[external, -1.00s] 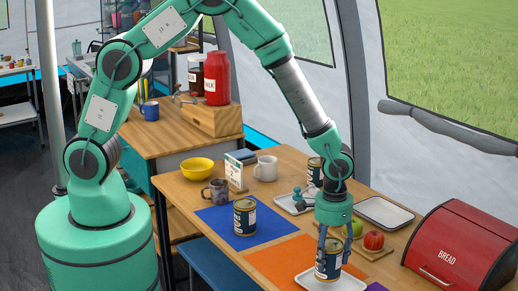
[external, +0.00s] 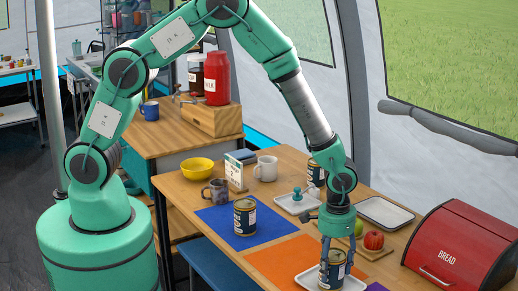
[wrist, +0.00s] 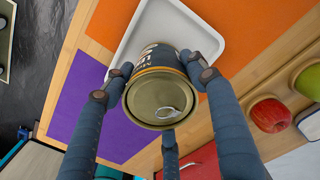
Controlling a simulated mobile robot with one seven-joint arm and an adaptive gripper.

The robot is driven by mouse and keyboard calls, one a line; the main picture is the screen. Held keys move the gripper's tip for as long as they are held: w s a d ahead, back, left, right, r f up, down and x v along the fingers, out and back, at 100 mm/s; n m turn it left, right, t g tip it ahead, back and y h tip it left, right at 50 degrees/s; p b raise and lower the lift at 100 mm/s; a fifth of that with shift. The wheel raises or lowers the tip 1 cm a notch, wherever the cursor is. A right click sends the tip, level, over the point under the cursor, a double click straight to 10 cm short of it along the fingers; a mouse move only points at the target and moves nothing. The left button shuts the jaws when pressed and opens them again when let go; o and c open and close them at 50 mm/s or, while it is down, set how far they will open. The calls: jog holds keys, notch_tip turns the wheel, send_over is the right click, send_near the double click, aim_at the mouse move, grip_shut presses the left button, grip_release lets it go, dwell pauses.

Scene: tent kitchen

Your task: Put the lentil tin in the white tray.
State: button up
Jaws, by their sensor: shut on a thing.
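My gripper (external: 334,262) is shut on a tin (external: 332,276) with a dark and pale label. The wrist view shows the fingers around this tin (wrist: 162,100), its metal lid with a pull ring facing the camera; the label is only partly visible. The tin is upright over a white tray (external: 304,279) at the table's near edge, and this tray also shows in the wrist view (wrist: 206,38). I cannot tell whether the tin's base touches the tray. A similar tin (external: 244,218) stands on a blue mat, and another (external: 315,173) stands farther back.
An orange mat (external: 275,260) lies beside the tray. A red bread bin (external: 455,245) stands at the right. A red apple (external: 373,239) is behind the gripper. An empty tray (external: 385,212) and a tray with a teal item (external: 297,205) lie farther back.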

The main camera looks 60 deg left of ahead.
dwell(0.3)
jog(key=o, duration=1.8)
jog(key=shift+f, duration=0.1)
jog(key=shift+c, duration=0.2)
notch_tip(320, 180, up, 12)
jog(key=p, duration=0.2)
jog(key=shift+p, duration=0.4)
jog(key=shift+r, duration=0.2)
